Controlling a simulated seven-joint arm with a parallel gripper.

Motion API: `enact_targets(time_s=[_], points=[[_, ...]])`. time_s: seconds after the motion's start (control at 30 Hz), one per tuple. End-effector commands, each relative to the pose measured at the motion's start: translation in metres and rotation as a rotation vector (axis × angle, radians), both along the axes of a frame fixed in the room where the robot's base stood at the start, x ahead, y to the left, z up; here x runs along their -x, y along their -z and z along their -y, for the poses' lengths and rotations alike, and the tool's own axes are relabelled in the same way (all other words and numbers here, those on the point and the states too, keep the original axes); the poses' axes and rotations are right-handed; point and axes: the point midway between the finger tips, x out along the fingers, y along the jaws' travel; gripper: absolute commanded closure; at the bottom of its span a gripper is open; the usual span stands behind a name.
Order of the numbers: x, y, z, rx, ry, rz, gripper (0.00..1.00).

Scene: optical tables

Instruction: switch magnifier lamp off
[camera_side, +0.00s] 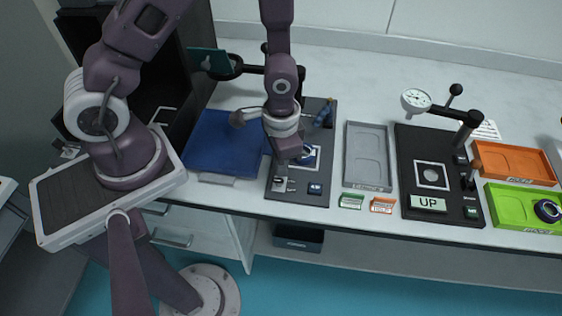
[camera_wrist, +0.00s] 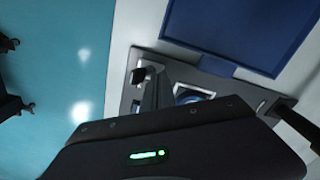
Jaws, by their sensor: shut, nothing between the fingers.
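The magnifier lamp's likely round black head (camera_side: 229,67) sits on a black arm at the back left in the side view; whether it is lit I cannot tell. A black base plate (camera_side: 322,135) lies below my arm. At its front left corner is a small silver fitting, partly hidden, which shows in the wrist view as a black knob (camera_wrist: 139,75) on a light mount. My gripper (camera_side: 283,172) points down over the plate's front part, shut and empty. In the wrist view its fingers (camera_wrist: 157,72) are close beside the knob; I cannot tell if they touch.
A blue mat (camera_side: 222,140) lies left of the plate. A small blue-and-white marker (camera_side: 315,188) is at the plate's front right.

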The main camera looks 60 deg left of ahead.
Motion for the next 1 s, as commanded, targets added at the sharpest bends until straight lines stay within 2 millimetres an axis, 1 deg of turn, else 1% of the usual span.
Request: enact_targets(time_s=[0.17, 0.8, 1.0], points=[[0.000, -0.001, 0.000, 0.000, 0.000, 0.001, 1.00], [-0.009, -0.064, -0.008, 0.001, -0.002, 0.003, 1.00], [-0.009, -0.071, -0.009, 0.000, 0.000, 0.000, 1.00]])
